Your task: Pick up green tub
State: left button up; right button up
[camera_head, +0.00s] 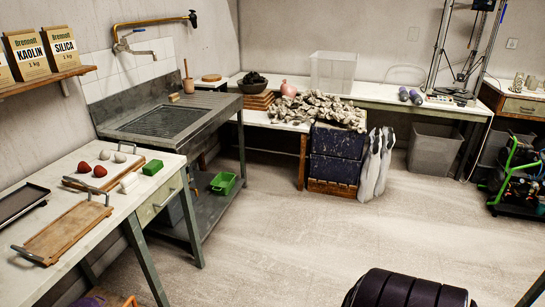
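A green tub (223,183), open at the top, sits low beneath the grey sink bench, at the right end of its lower shelf (212,208). The space above the tub is partly covered by the bench overhead, and its right side faces the open floor.
The sink bench (165,118) stands over the tub. White sacks (372,160) stand beyond. The central floor (300,235) is clear.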

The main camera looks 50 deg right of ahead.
aim_at(223, 183)
jog(key=z, duration=1.4)
jog(key=i+l+z, duration=0.25)
jog(key=i, duration=0.25)
jog(key=i+z, duration=0.3)
jog(key=i, duration=0.25)
jog(key=i+l, duration=0.1)
jog(key=i, duration=0.5)
jog(key=i+l+u, duration=0.1)
jog(key=i, duration=0.55)
jog(key=i+l, duration=0.15)
jog(key=i, duration=0.45)
